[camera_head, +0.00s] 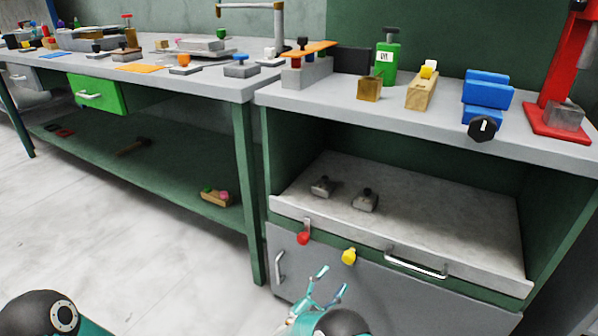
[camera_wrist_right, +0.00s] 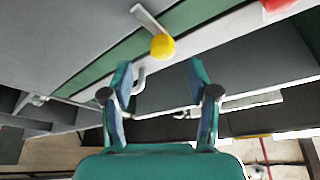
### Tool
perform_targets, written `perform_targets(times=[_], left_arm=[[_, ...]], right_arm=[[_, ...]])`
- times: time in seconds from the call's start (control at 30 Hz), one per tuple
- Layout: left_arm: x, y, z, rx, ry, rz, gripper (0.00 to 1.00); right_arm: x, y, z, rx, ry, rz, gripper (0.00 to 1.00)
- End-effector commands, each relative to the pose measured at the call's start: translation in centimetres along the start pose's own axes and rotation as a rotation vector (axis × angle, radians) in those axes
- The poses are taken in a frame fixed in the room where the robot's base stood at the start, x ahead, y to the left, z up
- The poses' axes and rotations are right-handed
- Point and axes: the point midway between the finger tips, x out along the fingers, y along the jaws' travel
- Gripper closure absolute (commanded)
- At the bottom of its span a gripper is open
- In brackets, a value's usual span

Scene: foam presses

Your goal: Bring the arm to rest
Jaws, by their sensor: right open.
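My right gripper (camera_head: 328,289) is open and empty in the head view, low in the picture in front of the grey cabinet front (camera_head: 375,292). In the right wrist view the two fingers of this gripper (camera_wrist_right: 160,90) stand wide apart with nothing between them. A yellow knob (camera_head: 348,256) is on the cabinet above the gripper; it also shows in the wrist view (camera_wrist_right: 163,47). A dark rounded part of my left arm shows at the lower left of the head view, but its gripper is not visible.
A pull-out shelf (camera_head: 440,225) with two small grey blocks has a red knob (camera_head: 303,238) and a metal handle (camera_head: 415,266) at its front. The bench above holds a blue vise (camera_head: 487,95), a red press (camera_head: 560,80) and a green bottle (camera_head: 386,62). Floor at left is clear.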

Motion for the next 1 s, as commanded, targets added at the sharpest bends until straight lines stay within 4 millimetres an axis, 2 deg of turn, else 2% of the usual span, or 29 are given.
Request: perform_targets(times=[0.17,0.3,0.37,0.47,0.5,0.57,0.6,0.7,0.8,1.0], left_arm=[[0.0,0.0,0.0,0.000,0.000,0.000,1.00],[0.0,0.0,0.0,0.000,0.000,0.000,1.00],[0.0,0.0,0.0,0.000,0.000,0.000,1.00],[0.0,0.0,0.0,0.000,0.000,0.000,1.00],[0.0,0.0,0.0,0.000,0.000,0.000,1.00],[0.0,0.0,0.0,0.000,0.000,0.000,1.00],[0.0,0.0,0.0,0.000,0.000,0.000,1.00],[0.0,0.0,0.0,0.000,0.000,0.000,1.00],[0.0,0.0,0.0,0.000,0.000,0.000,1.00],[0.0,0.0,0.0,0.000,0.000,0.000,1.00]], right_arm=[[1.2,1.1,2.0,-0.036,-0.152,-0.018,0.40],[1.3,3.8,5.7,-0.111,-0.462,-0.053,0.40],[0.2,5.5,7.2,-0.154,-0.637,-0.070,0.40],[-3.5,9.2,8.5,-0.236,-0.956,-0.097,0.40],[-5.4,10.8,8.5,-0.268,-1.085,-0.106,0.40],[-8.9,13.2,7.7,-0.315,-1.276,-0.119,0.40],[-11.2,14.6,6.7,-0.344,-1.394,-0.129,0.40],[-15.9,17.4,4.0,-0.398,-1.624,-0.148,0.40],[-19.7,19.5,1.0,-0.438,-1.800,-0.166,0.40],[-25.4,22.4,-5.3,-0.495,-2.076,-0.193,0.40]])
